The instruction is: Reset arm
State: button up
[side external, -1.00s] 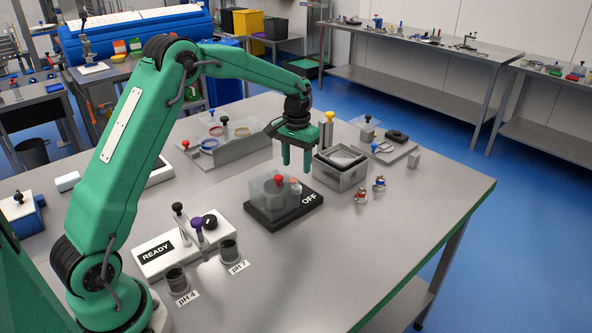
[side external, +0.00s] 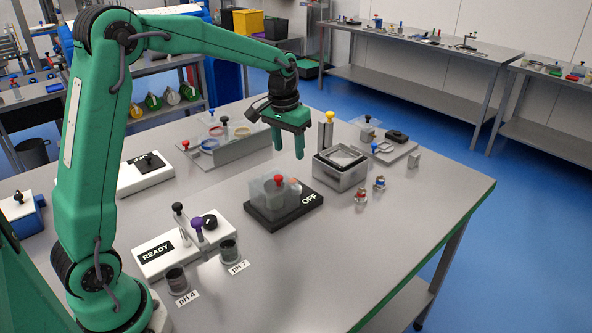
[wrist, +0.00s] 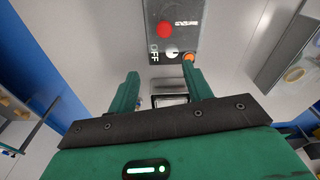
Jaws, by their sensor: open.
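My green arm reaches over the table from the left in the side external view. My gripper (side external: 288,146) hangs fingers down above the table, behind the black base marked OFF (side external: 267,215). Its two fingers are apart with nothing between them. The wrist view also shows my gripper (wrist: 166,85) open and empty. In that view the base with its red knob (wrist: 164,29) lies ahead of the fingertips. The base carries a clear block-like tub with a red knob on top (side external: 279,179).
A grey metal box (side external: 341,176) stands right of the gripper, with small red and blue capped bottles (side external: 361,195) nearby. A READY unit (side external: 165,250) and pH 4 and pH 7 cups (side external: 229,250) stand front left. A rack with rings (side external: 222,150) is behind. The right front table is clear.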

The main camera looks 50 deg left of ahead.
jog(key=s+d+r+m+t, duration=0.1)
jog(key=s+d+r, duration=0.1)
jog(key=s+r, duration=0.3)
jog(key=s+d+r+t, duration=0.1)
jog(key=s+d+r, duration=0.1)
jog(key=s, duration=0.5)
jog(key=s+d+f+m+t, duration=0.1)
jog(key=s+d+t, duration=0.1)
jog(key=s, duration=1.1)
jog(key=shift+s+d, duration=0.15)
jog(key=shift+d, duration=0.4)
